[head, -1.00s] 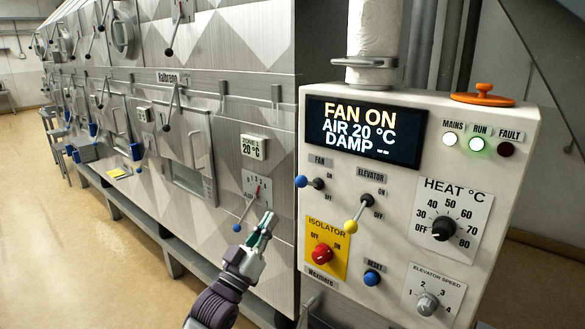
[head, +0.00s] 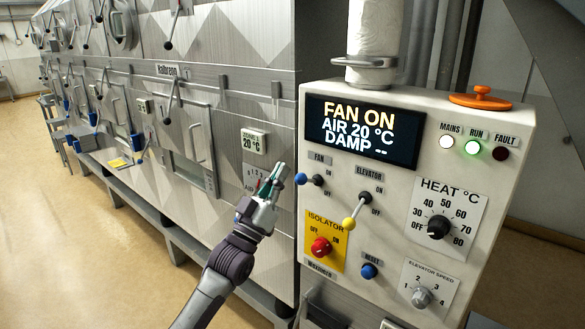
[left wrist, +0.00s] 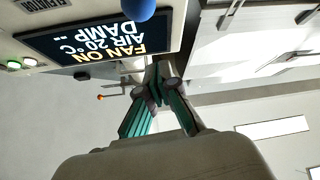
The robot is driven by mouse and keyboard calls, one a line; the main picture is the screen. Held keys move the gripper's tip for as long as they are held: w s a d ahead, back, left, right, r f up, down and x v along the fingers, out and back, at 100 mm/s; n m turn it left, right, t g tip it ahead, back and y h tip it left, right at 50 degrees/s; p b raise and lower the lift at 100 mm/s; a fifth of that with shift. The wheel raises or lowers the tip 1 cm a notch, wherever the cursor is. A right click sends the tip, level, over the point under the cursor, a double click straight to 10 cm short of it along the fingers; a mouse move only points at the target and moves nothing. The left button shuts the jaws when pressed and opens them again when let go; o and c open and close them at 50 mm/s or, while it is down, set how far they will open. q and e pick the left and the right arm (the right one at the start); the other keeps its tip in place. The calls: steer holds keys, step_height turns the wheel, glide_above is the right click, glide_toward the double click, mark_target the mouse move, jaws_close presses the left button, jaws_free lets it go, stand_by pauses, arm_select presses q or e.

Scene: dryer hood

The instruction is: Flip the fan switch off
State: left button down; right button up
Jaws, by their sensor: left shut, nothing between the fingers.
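The fan switch (head: 317,180) is on the white control panel, below the FAN label. Its lever points left and ends in a blue ball (head: 300,179). The display (head: 363,131) reads FAN ON, AIR 20 °C. My left gripper (head: 281,169) is shut and empty, just left of the blue ball and slightly above it. I cannot tell whether they touch. In the left wrist view the shut fingers (left wrist: 153,85) point toward the panel, and a blue ball (left wrist: 138,9) shows at the top edge. My right gripper is not in view.
The elevator switch (head: 365,199) with a yellow ball sits right of the fan switch. The red isolator knob (head: 321,247) and blue reset button (head: 369,271) are below. The metal dryer wall (head: 235,100) stands behind my left arm. The green run lamp (head: 473,147) is lit.

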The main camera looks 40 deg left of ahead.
mark_target(307, 181)
arm_select(q)
steer(key=shift+w+d+f+p, duration=0.15)
steer(key=shift+w+f+p, duration=0.2)
steer(key=shift+w, duration=0.25)
steer(key=shift+w+d+f+p, duration=0.15)
steer(key=shift+w+f+p, duration=0.2)
steer(key=shift+w, duration=0.3)
steer(key=shift+w+d+f+p, duration=0.2)
steer(key=shift+w+p, duration=0.25)
steer(key=shift+w, duration=0.15)
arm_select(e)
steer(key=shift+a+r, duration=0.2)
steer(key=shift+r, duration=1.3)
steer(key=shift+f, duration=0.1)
